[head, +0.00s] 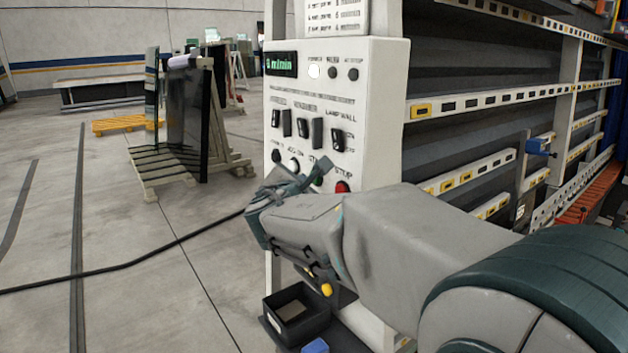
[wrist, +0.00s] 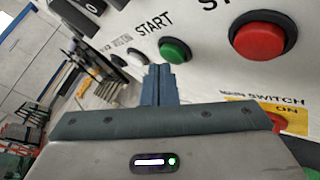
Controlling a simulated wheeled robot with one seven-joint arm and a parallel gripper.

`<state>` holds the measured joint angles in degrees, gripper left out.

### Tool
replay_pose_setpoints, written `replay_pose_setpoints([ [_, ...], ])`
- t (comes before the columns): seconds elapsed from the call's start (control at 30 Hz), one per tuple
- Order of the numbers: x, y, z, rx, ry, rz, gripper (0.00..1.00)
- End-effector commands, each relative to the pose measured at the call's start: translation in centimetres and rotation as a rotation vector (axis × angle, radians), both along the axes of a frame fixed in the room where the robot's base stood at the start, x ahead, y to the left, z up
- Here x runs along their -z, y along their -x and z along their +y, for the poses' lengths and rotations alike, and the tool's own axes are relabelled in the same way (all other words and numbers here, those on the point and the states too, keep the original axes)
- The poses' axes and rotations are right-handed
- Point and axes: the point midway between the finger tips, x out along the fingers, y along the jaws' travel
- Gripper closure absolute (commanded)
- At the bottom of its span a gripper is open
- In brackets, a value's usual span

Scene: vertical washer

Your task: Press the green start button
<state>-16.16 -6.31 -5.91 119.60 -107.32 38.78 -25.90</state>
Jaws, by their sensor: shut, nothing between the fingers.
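The green start button (wrist: 175,50) sits in a dark ring on the white control panel (head: 385,85), under the word START in the wrist view. My gripper (wrist: 158,72) is shut and empty. In that view its fingertips lie just below and slightly left of the green button; I cannot tell whether they touch the panel. In the head view my gripper (head: 322,166) is in front of the panel's lower part and hides most of the green button. The red stop button (head: 342,187) is to the right, and shows large in the wrist view (wrist: 262,38).
Black rocker switches (head: 303,127) and small knobs are higher on the panel. A yellow main switch plate (wrist: 280,112) is below the red button. A black open box (head: 297,315) is under my arm. The washer's slatted frame (head: 480,105) stands right; open floor lies left.

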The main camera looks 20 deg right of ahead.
Motion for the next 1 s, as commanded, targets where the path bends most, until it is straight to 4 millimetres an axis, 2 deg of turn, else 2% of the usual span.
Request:
replay_pose_setpoints([
  [1.0,0.03,-0.30,-0.92,0.001,-0.001,0.000,1.00],
])
